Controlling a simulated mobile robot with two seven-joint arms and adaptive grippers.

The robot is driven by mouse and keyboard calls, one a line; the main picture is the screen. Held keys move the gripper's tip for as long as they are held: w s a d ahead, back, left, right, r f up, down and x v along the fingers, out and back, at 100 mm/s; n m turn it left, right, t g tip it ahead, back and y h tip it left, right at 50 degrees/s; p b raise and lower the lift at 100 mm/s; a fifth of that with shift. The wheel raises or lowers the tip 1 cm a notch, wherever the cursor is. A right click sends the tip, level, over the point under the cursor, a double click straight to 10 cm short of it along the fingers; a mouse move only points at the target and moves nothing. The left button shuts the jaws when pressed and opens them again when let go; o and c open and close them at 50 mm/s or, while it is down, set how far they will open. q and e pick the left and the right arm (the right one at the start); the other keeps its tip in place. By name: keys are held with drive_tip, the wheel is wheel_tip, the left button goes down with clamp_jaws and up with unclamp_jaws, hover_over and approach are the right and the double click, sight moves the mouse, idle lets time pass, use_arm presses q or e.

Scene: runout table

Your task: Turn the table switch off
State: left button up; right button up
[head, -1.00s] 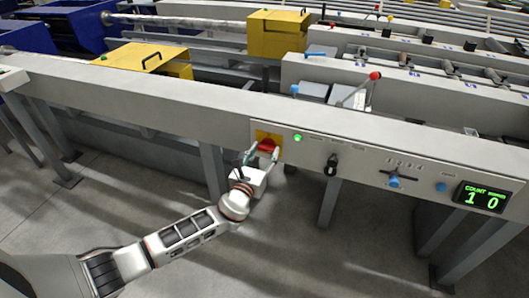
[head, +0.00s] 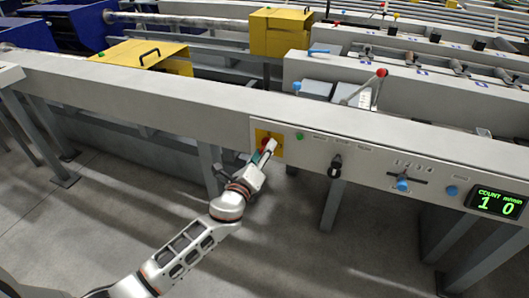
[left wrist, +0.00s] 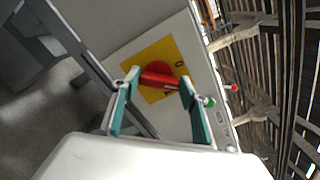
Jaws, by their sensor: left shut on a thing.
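The table switch is a red rotary handle (left wrist: 158,80) on a yellow square plate (left wrist: 150,57), set in the grey front panel of the table. In the head view the yellow plate (head: 277,151) shows beside my left gripper (head: 268,146), which hides most of the handle. In the left wrist view my left gripper (left wrist: 159,84) has its fingers on both sides of the red handle and is shut on it. Marks show on the plate, near the handle. The green lamp (head: 299,137) right of the switch looks dark green, not glowing. My right gripper is not in view.
Along the panel to the right are a black selector knob (head: 335,166), a blue slider knob (head: 402,185), a blue button (head: 452,191) and a lit count display (head: 497,202). A red-tipped lever (head: 381,73) stands above. Open floor lies below.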

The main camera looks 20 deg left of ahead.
use_arm(q)
drive_tip(key=n, duration=0.8)
drive_tip(key=shift+a+f, duration=0.1)
idle(0.6)
drive_tip(key=o, duration=1.1)
drive_tip(key=s, duration=1.2)
drive_tip(key=shift+a, duration=0.2)
